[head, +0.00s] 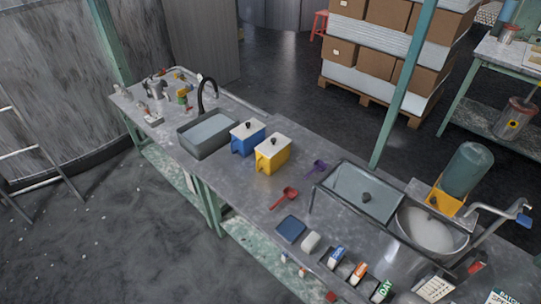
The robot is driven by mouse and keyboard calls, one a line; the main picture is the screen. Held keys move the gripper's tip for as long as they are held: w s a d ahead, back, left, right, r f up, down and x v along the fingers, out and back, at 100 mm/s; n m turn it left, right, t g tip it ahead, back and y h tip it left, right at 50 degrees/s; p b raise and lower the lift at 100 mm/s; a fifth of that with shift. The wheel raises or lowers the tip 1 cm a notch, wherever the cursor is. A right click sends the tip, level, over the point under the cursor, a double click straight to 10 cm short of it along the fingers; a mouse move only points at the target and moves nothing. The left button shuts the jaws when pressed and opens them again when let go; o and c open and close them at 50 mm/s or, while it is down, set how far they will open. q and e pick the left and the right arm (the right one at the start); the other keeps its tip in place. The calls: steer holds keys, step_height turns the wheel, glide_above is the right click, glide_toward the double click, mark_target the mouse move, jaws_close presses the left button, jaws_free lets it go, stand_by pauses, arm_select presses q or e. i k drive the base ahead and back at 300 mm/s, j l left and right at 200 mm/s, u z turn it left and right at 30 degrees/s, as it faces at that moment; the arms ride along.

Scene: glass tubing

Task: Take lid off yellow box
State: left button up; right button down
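The yellow box (269,163) stands near the middle of the long grey bench (240,195). Its pale lid (275,145) is on top, with a dark round knob (273,141) in the middle. A blue box (245,144) with a similar pale lid (248,128) and dark knob stands close beside it on the left. Neither of my grippers is in the head view, and nothing touches the yellow box's lid.
A grey basin (207,134) with a black tap is left of the boxes. A red scoop (285,197) and a purple scoop (316,168) lie to their right. Bare bench lies in front of the yellow box.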

mark_target(273, 144)
steer(key=i+j+z, duration=0.2)
steer(key=i+j, duration=0.15)
steer(key=j, duration=0.25)
steer(key=i+j+z, duration=0.1)
steer(key=j, duration=0.25)
steer(key=i+j+z, duration=0.1)
steer(key=i+j, duration=0.15)
steer(key=j, duration=0.1)
